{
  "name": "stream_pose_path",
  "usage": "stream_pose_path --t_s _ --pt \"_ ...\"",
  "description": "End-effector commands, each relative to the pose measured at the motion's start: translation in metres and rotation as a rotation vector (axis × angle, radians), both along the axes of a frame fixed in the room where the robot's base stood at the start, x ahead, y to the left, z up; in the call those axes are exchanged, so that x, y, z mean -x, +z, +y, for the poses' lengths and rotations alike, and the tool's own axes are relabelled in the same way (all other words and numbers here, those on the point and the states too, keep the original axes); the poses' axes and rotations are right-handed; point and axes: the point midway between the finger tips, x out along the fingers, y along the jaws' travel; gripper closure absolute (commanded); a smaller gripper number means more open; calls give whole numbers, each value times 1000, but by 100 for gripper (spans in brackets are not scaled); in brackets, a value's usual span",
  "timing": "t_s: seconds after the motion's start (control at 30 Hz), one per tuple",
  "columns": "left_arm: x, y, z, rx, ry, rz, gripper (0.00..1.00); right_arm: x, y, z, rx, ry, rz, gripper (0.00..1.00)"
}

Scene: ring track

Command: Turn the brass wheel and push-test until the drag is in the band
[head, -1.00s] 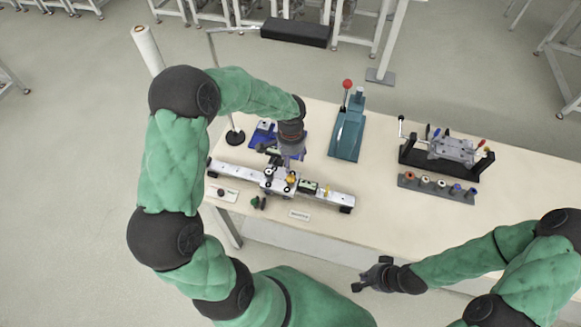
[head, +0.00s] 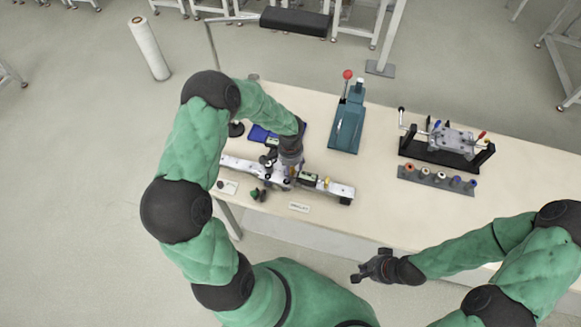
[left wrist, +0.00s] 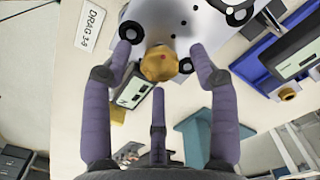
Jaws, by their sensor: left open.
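The brass wheel (left wrist: 160,64) is a faceted gold knob on a pale metal carriage (left wrist: 165,22). My left gripper (left wrist: 160,72) is open, with two purple fingers on either side of the wheel and a third below it. I see gaps between the fingertips and the wheel. In the head view, my left gripper (head: 288,170) is over the middle of the long silver track (head: 338,189) and mostly hides the wheel. A small display box (left wrist: 293,55) and a "DRAG" label (left wrist: 93,25) show in the left wrist view. My right gripper (head: 368,270) hangs off the table's front edge; its jaw state is unclear.
A teal press with a red knob (head: 347,128) stands behind the track. A black fixture (head: 440,145) and a rack of coloured pieces (head: 437,178) are to the right. A blue tray (head: 262,133) lies behind the track. The table's front right is clear.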

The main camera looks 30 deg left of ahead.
Motion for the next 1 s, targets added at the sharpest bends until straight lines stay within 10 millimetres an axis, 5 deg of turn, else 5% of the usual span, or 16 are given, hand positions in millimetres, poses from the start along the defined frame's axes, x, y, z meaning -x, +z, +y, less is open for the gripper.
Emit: stream_pose_path --t_s 0.2,0.4,0.43,1.0 --pt "0 0 0 0 0 0 40 0 0 0 0 0 0 100" --pt "0 0 0 0 0 0 94 0 0 0 0 0 0 100" --pt "0 0 0 0 0 -1 96 0 0 0 0 0 0 100" --pt "-1 0 0 -1 -82 -1 96 0 -4 0 0 0 0 100"
